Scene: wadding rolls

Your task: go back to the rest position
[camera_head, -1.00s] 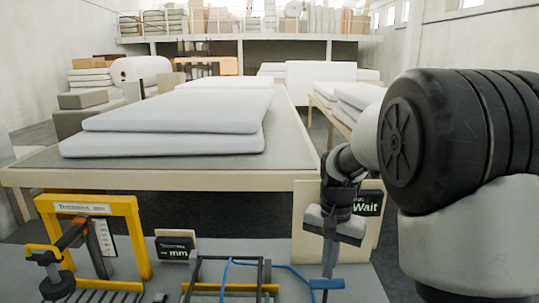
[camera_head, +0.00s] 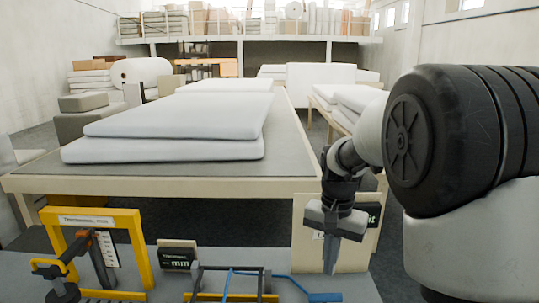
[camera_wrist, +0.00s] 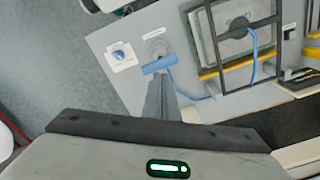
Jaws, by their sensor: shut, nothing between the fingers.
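My gripper (camera_head: 330,262) hangs pointing down at the right of the near bench in the head view, in front of a pale upright board (camera_head: 302,232) that it partly covers. Its fingers are together and hold nothing. In the wrist view the closed fingers (camera_wrist: 160,88) point at the bench top. Their tips overlap the view of a blue-handled tool (camera_wrist: 160,65), and I cannot tell whether they touch it. The same blue handle (camera_head: 324,297) shows below the gripper in the head view.
A yellow gauge frame (camera_head: 140,250) stands at the bench's left. A dark wire frame (camera_head: 232,271) with a blue cord is left of my gripper, also in the wrist view (camera_wrist: 283,50). Behind, a large table (camera_head: 60,184) bears stacked white wadding sheets (camera_head: 180,115). A dark floor gap separates them.

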